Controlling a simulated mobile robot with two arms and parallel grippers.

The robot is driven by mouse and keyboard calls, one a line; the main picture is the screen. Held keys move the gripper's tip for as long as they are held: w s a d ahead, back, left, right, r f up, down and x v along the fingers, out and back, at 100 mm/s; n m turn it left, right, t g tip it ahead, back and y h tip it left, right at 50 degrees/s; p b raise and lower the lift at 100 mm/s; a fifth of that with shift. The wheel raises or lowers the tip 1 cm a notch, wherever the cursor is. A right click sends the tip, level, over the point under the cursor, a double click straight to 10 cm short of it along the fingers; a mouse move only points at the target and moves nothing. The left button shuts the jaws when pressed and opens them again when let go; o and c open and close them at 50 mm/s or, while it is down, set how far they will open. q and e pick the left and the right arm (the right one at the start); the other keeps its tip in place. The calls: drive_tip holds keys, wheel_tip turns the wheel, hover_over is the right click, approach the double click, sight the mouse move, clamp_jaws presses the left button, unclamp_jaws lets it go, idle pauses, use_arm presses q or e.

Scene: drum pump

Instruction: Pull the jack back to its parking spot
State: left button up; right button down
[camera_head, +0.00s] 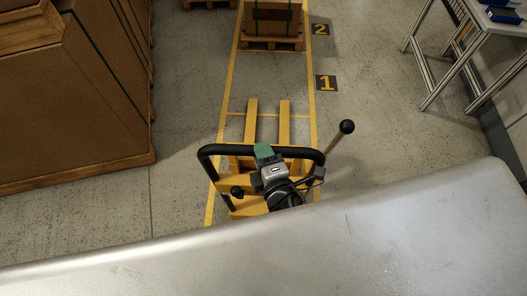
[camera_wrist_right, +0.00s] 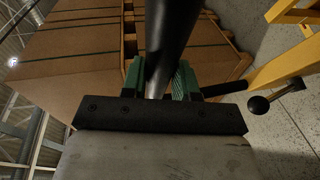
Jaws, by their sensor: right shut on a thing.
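The yellow pallet jack (camera_head: 248,184) stands in a lane between yellow floor lines, its two bare forks (camera_head: 284,122) pointing away from me. Its black handle bar (camera_head: 224,148) arches across the top. My right gripper (camera_head: 264,153), with green fingers, is shut on the middle of the bar. The right wrist view shows the black bar (camera_wrist_right: 170,40) passing between the green fingers (camera_wrist_right: 158,84). A lever with a black knob (camera_head: 346,127) sticks out to the right of the jack; a black knob also shows in the wrist view (camera_wrist_right: 259,105). My left gripper is not in view.
A pallet with a brown carton (camera_head: 272,20) stands further up the lane, beside floor mark 2 (camera_head: 320,30). Floor mark 1 (camera_head: 326,83) is nearer. Large brown crates (camera_head: 70,100) stand at left, a metal-framed table (camera_head: 470,50) at right.

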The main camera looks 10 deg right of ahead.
drive_tip(key=c, duration=1.1)
unclamp_jaws()
drive_tip(key=shift+s+f, duration=0.1)
drive_tip(key=shift+f, duration=0.25)
drive_tip(key=shift+c, duration=0.2)
drive_tip(key=o, duration=0.3)
drive_tip(key=shift+a+r, duration=0.1)
drive_tip(key=b+v, duration=0.4)
drive_tip(key=v, duration=0.6)
drive_tip(key=shift+s+r, duration=0.15)
drive_tip(key=shift+s, duration=0.2)
